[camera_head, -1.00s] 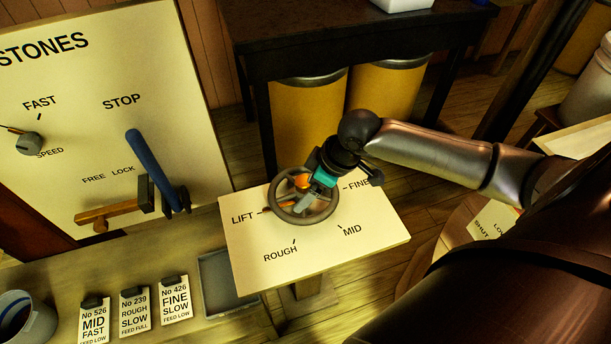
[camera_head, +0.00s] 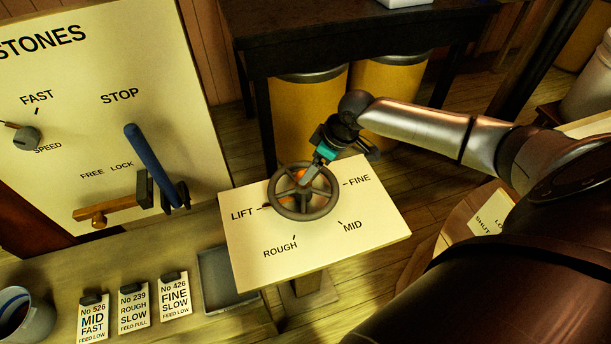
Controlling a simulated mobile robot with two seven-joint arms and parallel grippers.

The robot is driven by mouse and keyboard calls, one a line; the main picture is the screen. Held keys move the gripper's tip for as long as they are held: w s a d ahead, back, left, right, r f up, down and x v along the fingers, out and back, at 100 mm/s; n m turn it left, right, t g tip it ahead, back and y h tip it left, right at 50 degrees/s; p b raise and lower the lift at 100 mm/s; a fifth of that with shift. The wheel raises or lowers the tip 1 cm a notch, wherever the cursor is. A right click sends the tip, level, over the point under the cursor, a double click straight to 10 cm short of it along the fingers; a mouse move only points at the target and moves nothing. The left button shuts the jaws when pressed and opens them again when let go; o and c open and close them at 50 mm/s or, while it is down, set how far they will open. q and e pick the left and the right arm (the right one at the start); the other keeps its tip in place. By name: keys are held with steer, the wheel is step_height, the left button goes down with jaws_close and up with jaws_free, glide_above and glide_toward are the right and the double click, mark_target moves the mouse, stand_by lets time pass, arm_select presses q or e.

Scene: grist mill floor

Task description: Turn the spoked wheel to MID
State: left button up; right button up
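The dark spoked wheel (camera_head: 331,193) is mounted on a cream panel (camera_head: 340,252) lettered LIFT, ROUGH, MID and FINE. MID is at the panel's lower right, FINE at its right. Something orange shows between the spokes near the wheel's top. My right gripper (camera_head: 309,175), with a teal band, comes down from above right. Its fingertips are over the far part of the wheel, near the rim and hub. I cannot tell whether they touch the wheel or how far apart they are. My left gripper is out of view.
A STONES board (camera_head: 75,130) with a speed knob (camera_head: 27,138) and a blue lever (camera_head: 151,167) stands at left. Several number cards (camera_head: 134,309) and a grey tray (camera_head: 223,278) lie below. A dark table (camera_head: 340,35) with yellow drums (camera_head: 309,115) is behind.

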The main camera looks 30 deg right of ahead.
steer(key=shift+b+x, duration=0.4)
steer(key=shift+x, duration=2.2)
jaws_close()
